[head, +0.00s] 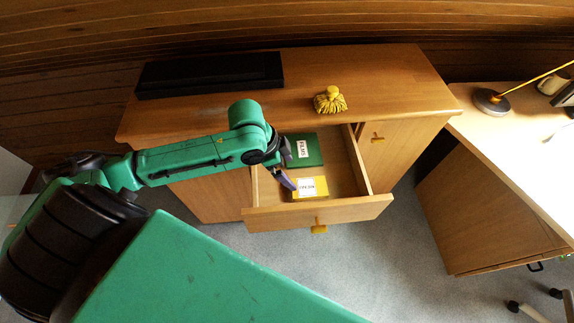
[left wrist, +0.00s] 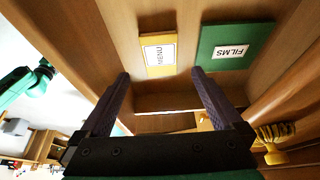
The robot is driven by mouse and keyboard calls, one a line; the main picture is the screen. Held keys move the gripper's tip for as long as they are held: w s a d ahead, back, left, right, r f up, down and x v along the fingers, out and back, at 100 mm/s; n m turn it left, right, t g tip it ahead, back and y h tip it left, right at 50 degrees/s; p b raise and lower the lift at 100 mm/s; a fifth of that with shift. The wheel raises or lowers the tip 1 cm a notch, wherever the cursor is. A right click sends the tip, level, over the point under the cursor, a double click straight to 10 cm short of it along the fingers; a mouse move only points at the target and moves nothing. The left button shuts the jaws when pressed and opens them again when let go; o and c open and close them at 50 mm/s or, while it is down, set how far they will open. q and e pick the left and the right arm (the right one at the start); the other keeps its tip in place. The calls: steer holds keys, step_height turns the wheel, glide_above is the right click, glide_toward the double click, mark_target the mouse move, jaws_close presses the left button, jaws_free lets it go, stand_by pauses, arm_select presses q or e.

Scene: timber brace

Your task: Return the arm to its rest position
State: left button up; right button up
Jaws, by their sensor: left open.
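My left arm reaches over from the left in the head view. Its gripper (head: 287,179) hangs at the left side of the open drawer (head: 335,211), close to the yellow MENU booklet (head: 312,187). In the left wrist view the two dark fingers of the gripper (left wrist: 160,74) are spread wide with nothing between them. Beyond them the MENU booklet (left wrist: 158,65) and the green FILMS booklet (left wrist: 230,58) lie flat in the drawer. The FILMS booklet also shows in the head view (head: 312,145). My right gripper is in neither view.
The drawer is pulled out of a wooden cabinet (head: 390,80). On its top lie a black flat case (head: 210,74) and a yellow brush-like object (head: 331,101). A desk (head: 515,135) with a lamp base (head: 491,102) stands at the right. Grey floor (head: 400,250) is clear before the drawer.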

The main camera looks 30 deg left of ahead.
arm_select(q)
steer(key=shift+s+a+r, duration=0.15)
steer(key=shift+r, duration=0.4)
